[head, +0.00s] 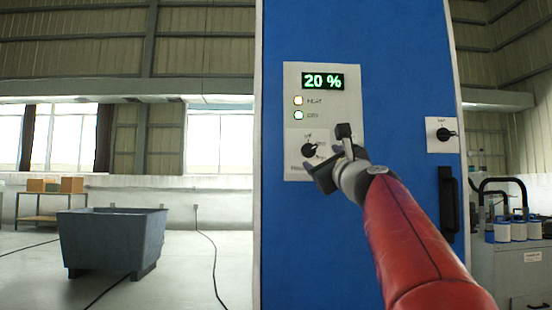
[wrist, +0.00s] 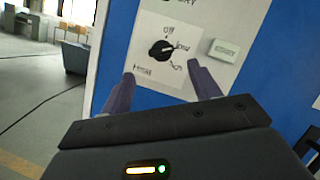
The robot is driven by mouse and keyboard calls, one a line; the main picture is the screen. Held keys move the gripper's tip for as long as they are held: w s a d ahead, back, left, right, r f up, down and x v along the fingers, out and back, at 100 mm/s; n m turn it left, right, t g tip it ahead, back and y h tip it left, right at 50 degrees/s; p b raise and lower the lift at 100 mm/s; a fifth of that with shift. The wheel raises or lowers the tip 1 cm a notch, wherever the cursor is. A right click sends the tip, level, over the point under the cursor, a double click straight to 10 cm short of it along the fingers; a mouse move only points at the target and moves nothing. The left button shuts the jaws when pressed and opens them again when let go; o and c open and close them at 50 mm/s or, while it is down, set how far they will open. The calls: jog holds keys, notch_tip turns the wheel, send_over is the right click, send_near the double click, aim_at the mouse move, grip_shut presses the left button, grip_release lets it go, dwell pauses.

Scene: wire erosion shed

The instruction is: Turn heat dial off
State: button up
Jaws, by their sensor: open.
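The heat dial (head: 309,150) is a black knob on the lower part of a pale control panel (head: 291,80) on the blue cabinet. In the wrist view the dial (wrist: 162,50) has marks around it, with "Off" at the top, and a label at its lower left that looks like "Heat". My gripper (head: 330,155) is in front of the panel, just right of the dial in the head view. In the wrist view my gripper (wrist: 161,85) is open and empty. Its two fingers stand below the dial, one to each side, apart from it. Contact is not visible.
The display (head: 323,81) reads 20 %, above an orange lamp (head: 298,100) and a pale green lamp (head: 298,115). A labelled button (wrist: 223,49) sits right of the dial. Another black switch (head: 445,134) and a door handle (head: 449,200) are further right. A grey bin (head: 112,238) stands left on open floor.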

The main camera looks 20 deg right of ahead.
aim_at(311, 151)
jog(key=p+x, duration=0.3)
jog(key=x, duration=0.3)
jog(key=shift+d+r, duration=0.15)
jog(key=shift+r, duration=0.05)
jog(key=shift+w+p, duration=0.5)
jog(key=shift+w, duration=0.2)
jog(key=c, duration=1)
